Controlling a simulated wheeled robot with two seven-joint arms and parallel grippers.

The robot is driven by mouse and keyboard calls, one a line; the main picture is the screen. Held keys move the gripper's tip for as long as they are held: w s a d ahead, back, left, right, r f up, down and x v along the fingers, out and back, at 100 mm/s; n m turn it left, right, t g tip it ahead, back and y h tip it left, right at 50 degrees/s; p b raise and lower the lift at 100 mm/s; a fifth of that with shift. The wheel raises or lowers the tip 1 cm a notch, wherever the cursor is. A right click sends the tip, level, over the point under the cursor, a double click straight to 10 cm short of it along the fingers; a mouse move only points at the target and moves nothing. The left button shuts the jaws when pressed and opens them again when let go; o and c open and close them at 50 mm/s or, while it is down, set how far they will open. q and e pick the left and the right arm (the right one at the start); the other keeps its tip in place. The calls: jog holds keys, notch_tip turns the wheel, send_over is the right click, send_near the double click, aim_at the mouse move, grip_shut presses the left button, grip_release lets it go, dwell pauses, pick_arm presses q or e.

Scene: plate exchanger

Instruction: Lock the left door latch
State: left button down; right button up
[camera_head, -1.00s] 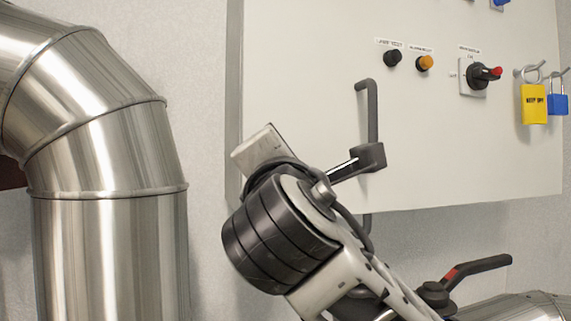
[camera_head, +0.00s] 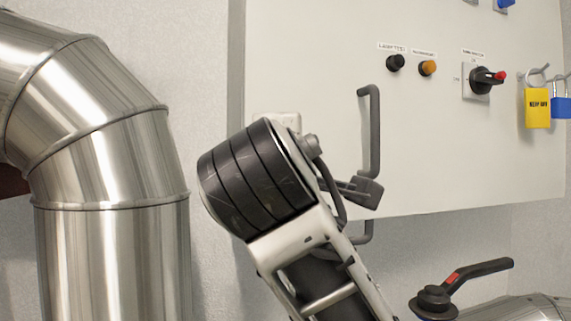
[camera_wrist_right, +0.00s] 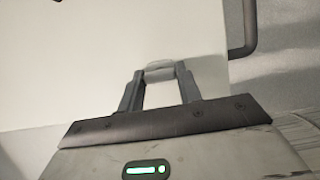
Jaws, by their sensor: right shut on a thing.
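My right gripper (camera_wrist_right: 160,76) is shut on a small pale grey piece (camera_wrist_right: 161,68) in the wrist view, seemingly the door latch. The piece stands against the white door, between the dark fingertips. In the head view my right arm comes up from the bottom, and its wrist covers the grip. A pale block (camera_head: 284,122) shows just above the wrist, near the door's left edge; I cannot tell whether it is latch or hand. The white cabinet door (camera_head: 310,60) fills the upper middle. My left gripper is not in view.
A dark bar handle (camera_head: 374,130) stands just right of my wrist. A large metal pipe (camera_head: 110,170) fills the left side. A black valve lever (camera_head: 478,270) is at the lower right. A yellow padlock (camera_head: 537,107) and a rotary switch (camera_head: 482,80) are at the right.

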dwell(0.5)
jog(key=o, duration=1)
